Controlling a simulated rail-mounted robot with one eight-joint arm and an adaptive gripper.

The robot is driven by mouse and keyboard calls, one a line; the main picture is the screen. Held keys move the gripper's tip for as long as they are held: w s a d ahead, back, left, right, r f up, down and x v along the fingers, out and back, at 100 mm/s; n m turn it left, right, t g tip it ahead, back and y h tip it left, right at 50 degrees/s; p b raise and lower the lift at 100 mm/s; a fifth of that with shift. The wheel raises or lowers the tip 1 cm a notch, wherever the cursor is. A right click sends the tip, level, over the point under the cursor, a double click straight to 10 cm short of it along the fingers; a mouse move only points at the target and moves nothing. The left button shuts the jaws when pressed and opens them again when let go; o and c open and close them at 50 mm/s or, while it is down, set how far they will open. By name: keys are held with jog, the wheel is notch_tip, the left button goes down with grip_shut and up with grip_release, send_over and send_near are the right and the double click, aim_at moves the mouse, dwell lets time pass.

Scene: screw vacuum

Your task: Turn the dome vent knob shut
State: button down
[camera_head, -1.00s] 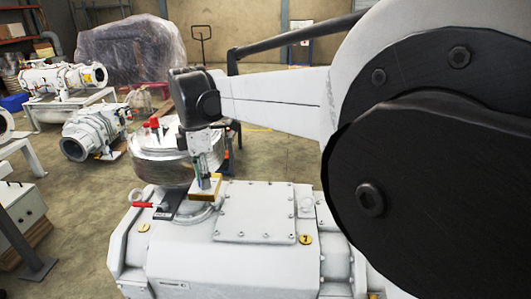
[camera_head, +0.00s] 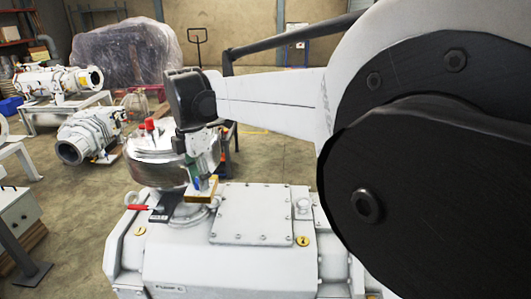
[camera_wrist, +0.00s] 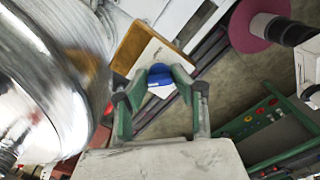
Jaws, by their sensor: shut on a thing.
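A blue knob (camera_wrist: 160,80) sits between my gripper's green fingers in the wrist view. In the head view only a small blue patch of the knob (camera_head: 197,184) shows, just above a gold-edged block on the white machine. My gripper (camera_wrist: 153,75) points down and is shut on the blue knob; it also shows in the head view (camera_head: 196,181). The shiny metal dome (camera_head: 150,165) stands directly behind and left of my gripper, and fills the left of the wrist view (camera_wrist: 35,85). The knob's stem is hidden.
The gold-edged block (camera_head: 203,192) lies below my gripper. A red-handled lever (camera_head: 140,208) and a dark plate (camera_head: 164,208) are to its left. Red caps (camera_head: 150,125) stand on the dome.

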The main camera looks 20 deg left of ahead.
jog(key=c, duration=1.4)
grip_release()
jog(key=shift+c, duration=0.2)
notch_tip(320, 180, up, 12)
